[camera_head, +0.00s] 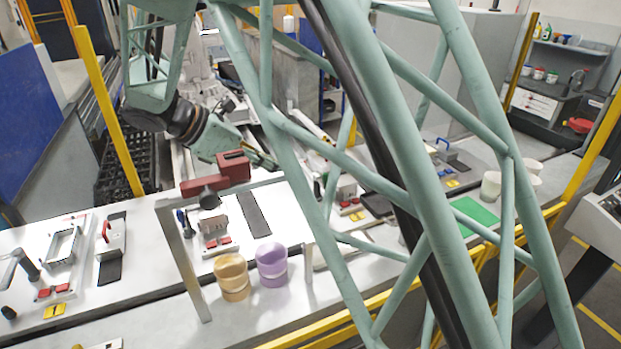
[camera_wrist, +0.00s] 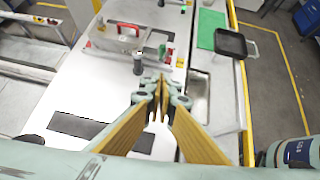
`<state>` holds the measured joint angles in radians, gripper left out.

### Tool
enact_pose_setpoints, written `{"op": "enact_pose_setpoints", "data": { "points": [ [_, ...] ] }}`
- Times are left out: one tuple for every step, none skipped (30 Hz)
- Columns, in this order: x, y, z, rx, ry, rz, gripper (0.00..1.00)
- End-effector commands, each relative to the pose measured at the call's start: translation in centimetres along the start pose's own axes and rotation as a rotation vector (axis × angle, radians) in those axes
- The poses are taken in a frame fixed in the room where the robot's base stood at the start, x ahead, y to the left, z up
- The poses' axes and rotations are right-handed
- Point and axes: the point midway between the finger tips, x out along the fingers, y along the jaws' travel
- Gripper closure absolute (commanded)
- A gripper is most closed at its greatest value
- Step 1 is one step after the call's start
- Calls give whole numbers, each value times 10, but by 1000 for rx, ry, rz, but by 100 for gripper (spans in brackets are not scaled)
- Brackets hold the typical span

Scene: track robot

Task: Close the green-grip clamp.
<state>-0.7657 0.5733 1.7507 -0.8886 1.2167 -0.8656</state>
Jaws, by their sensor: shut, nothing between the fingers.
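The clamp with a green grip (camera_wrist: 163,51) shows in the wrist view, beyond my fingertips on the white bench. It has a grey metal body and a red part beside it; its exact lever position is too small to tell. My gripper (camera_wrist: 158,100) is shut and empty, with its yellowish fingers together, apart from the clamp. In the head view, my gripper (camera_head: 264,161) is above the bench near the red block on the grey frame. I cannot make out the green grip in the head view, where my truss column covers much of the bench.
A grey frame (camera_head: 180,258) stands on the bench near orange (camera_head: 232,278) and purple (camera_head: 271,266) containers. A red-handled clamp (camera_head: 108,240) is at left. A green mat (camera_wrist: 209,29) and black tray (camera_wrist: 236,43) lie beyond the clamp. Yellow rails edge the bench.

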Motion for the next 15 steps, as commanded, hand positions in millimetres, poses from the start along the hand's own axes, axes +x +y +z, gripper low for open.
{"op": "enact_pose_setpoints", "data": {
  "points": [
    [0, 0, 0, 0, 0, 0, 100],
    [0, 0, 0, 0, 0, 0, 100],
    [1, 0, 0, 0, 0, 0, 100],
    [1, 0, 0, 0, 0, -1, 100],
    [2, 0, 0, 0, 0, -1, 100],
    [3, 0, 0, 0, 0, -1, 100],
    [4, 0, 0, 0, 0, -1, 100],
    [6, 0, 0, 0, 0, -1, 100],
    [8, 0, 0, 1, 0, -2, 100],
    [10, 0, 0, 1, 0, -2, 100],
    [12, 0, 0, 1, 0, -2, 100],
    [16, 0, 0, 1, 0, -2, 100],
    [18, 0, 0, 1, 0, -2, 100],
    [21, 0, 0, 1, 0, -2, 100],
    [26, 0, 0, 1, 0, -1, 100]
  ]
}}
